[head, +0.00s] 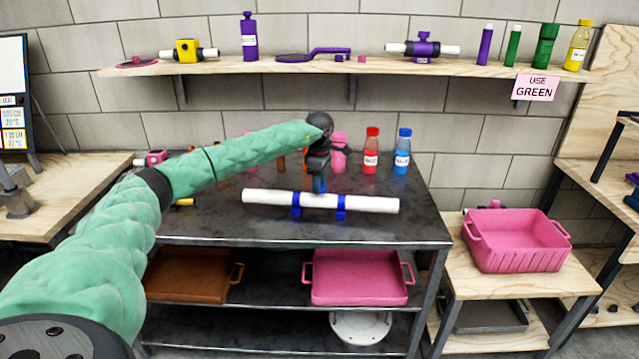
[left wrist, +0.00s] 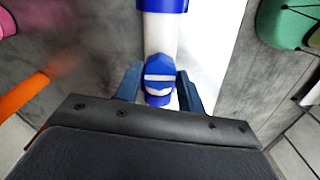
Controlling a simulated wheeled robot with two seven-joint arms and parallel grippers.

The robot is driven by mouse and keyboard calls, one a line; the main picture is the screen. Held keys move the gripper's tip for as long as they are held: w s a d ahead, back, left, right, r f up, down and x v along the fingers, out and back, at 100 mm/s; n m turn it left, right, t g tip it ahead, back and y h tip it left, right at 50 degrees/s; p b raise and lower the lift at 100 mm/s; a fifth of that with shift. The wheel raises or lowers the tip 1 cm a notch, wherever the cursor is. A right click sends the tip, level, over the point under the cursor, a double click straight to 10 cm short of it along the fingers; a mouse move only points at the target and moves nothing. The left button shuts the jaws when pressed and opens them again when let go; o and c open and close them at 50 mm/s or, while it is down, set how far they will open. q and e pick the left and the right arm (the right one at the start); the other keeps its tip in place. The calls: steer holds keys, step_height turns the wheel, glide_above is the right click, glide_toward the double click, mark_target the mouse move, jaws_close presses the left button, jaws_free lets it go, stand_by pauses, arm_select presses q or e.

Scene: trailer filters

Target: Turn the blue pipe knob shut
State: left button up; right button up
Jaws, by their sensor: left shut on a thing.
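A white pipe (head: 370,204) with blue fittings (head: 341,208) lies level across the dark metal table. My left gripper (head: 319,186) reaches down onto the middle of the pipe from above. In the left wrist view the round blue knob (left wrist: 158,77) with a pale slot sits between the two fingers of my left gripper (left wrist: 159,88), which are shut on it. The white pipe (left wrist: 160,36) shows behind the knob. In the head view the knob is mostly hidden by the gripper. My right gripper is not in view.
A red bottle (head: 371,152) and a blue bottle (head: 402,153) stand behind the pipe, with a pink bottle (head: 339,158) near my left wrist. A wooden shelf (head: 270,67) with pipes and bottles hangs above. The table's right end is clear.

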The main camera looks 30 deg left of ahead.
arm_select(q)
steer(key=o, duration=1)
steer(key=shift+r, duration=0.1)
step_height(320, 180, up, 6)
steer(key=shift+r+b, duration=0.15)
steer(key=shift+b, duration=0.7)
steer(key=shift+r, duration=0.65)
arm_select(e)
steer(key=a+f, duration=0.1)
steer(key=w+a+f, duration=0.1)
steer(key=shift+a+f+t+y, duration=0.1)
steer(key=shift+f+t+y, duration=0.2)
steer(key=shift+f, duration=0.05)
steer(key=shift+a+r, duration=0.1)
